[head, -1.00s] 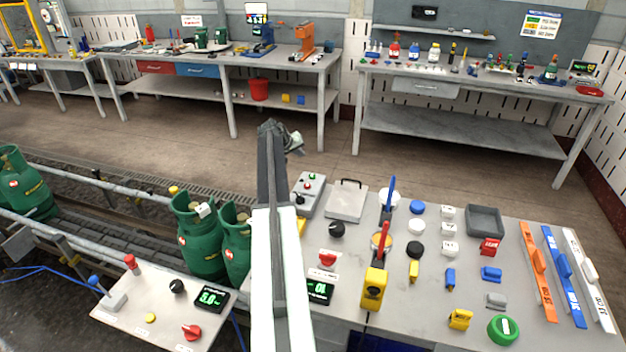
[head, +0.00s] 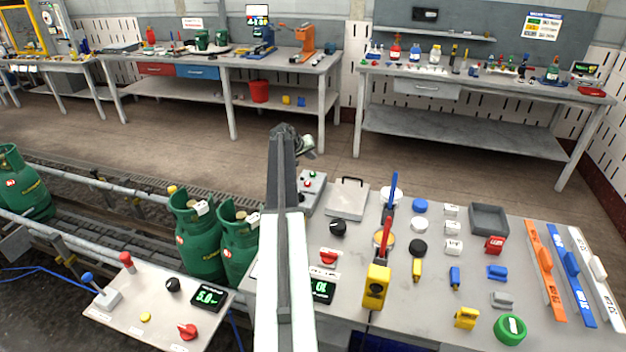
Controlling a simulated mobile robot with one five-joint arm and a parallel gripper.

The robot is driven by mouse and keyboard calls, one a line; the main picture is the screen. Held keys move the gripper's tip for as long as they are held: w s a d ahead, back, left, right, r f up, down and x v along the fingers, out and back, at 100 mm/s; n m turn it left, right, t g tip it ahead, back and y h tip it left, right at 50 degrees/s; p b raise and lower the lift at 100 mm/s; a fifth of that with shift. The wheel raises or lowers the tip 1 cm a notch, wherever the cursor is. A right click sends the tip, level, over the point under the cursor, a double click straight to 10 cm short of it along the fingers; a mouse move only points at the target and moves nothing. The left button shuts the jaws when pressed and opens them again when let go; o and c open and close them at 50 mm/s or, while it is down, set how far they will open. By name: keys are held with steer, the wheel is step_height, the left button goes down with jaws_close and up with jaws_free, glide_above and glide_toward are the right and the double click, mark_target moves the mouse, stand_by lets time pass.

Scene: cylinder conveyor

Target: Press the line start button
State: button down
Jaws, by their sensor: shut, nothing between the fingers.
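A grey control box (head: 311,190) sits at the back left of the near table, just right of my arm. It has a green button (head: 312,174) at the top and a red button (head: 307,183) below it; my arm hides part of its left side. Its labels are too small to read, so I cannot tell which button is line start. My gripper (head: 308,146) is at the far end of my raised arm, shut and empty. In the picture it shows above the box, apart from the buttons.
A grey case (head: 346,198) stands right of the box. Knobs, tools and caps crowd the near table (head: 430,290). Green cylinders (head: 197,240) stand on the conveyor at left, beside a smaller control panel (head: 140,310). Open floor (head: 200,140) lies behind.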

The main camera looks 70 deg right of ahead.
mark_target(311, 174)
step_height(311, 174, down, 5)
steer(key=b, duration=0.4)
steer(key=shift+f, duration=0.1)
stand_by(1.7)
steer(key=shift+f+b, duration=0.35)
steer(key=shift+f+b, duration=0.5)
stand_by(0.4)
steer(key=shift+r, duration=0.15)
steer(key=shift+r+p, duration=0.8)
steer(key=shift+p, duration=0.1)
step_height(311, 174, up, 5)
steer(key=p, duration=0.5)
steer(key=shift+r, duration=0.1)
